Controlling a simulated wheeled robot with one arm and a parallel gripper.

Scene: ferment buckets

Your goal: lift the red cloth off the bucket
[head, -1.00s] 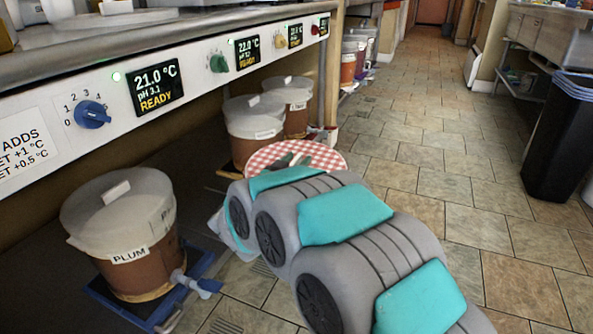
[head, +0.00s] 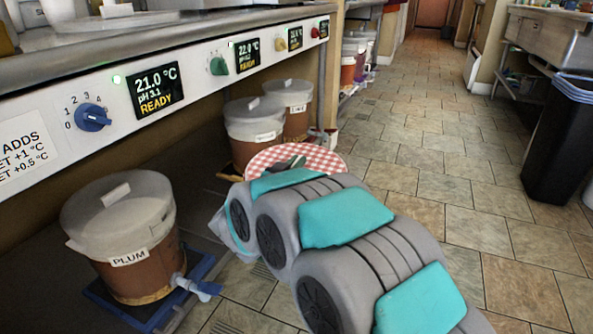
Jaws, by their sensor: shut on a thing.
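The red-and-white checked cloth (head: 322,160) shows beyond my arm, in the middle of the head view. My gripper (head: 292,164) is at the cloth's near left part, shut on it; my arm hides much of the fingers. The arm also hides what is beneath the cloth, so I cannot tell whether it touches a bucket.
The PLUM bucket (head: 122,235), with a lid and a blue tap (head: 197,286), stands at left on a blue base. Two more lidded buckets (head: 253,132) (head: 296,107) stand under the counter (head: 180,55). A black bin (head: 556,140) is at right. The tiled floor (head: 440,160) between is open.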

